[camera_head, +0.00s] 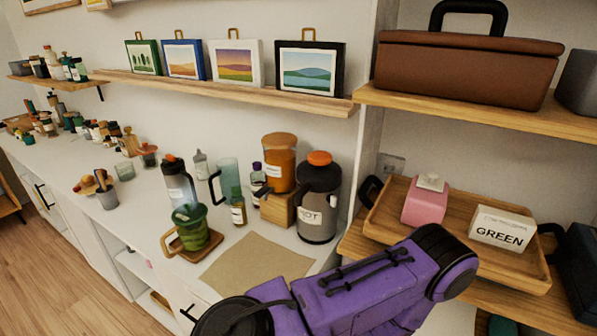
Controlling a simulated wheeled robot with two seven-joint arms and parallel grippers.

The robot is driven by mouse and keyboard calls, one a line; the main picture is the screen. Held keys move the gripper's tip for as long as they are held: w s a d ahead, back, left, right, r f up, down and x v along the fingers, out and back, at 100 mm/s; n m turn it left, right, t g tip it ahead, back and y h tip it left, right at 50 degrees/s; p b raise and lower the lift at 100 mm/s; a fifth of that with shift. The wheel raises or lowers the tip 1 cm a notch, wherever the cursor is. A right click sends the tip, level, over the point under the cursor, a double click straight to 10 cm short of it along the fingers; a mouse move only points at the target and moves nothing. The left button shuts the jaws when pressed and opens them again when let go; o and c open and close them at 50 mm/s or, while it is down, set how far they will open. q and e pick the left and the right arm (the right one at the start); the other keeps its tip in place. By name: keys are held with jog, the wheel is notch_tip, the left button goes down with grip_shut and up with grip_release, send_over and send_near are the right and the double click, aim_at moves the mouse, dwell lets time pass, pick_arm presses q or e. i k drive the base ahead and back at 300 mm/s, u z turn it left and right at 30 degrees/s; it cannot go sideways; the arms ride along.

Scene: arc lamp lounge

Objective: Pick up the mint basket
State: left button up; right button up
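I cannot make out a mint basket for certain in the head view. A dark teal-green thing (506,325) shows only in part on a low shelf at the bottom right edge, and I cannot tell what it is. Neither gripper shows. A purple arm link of mine crosses the bottom middle and hides part of the counter and shelf behind it.
The white counter (232,252) holds a beige mat (255,270), a green mug (190,228), a flask marked HOT (318,205) and several bottles. At right, a wooden tray (385,218) holds a pink jar (425,203) and a GREEN box (501,229). A brown case (465,68) sits above.

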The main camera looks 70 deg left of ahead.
aim_at(189, 219)
jog(key=z, duration=1.1)
jog(key=k, duration=2.7)
jog(key=u, duration=0.65)
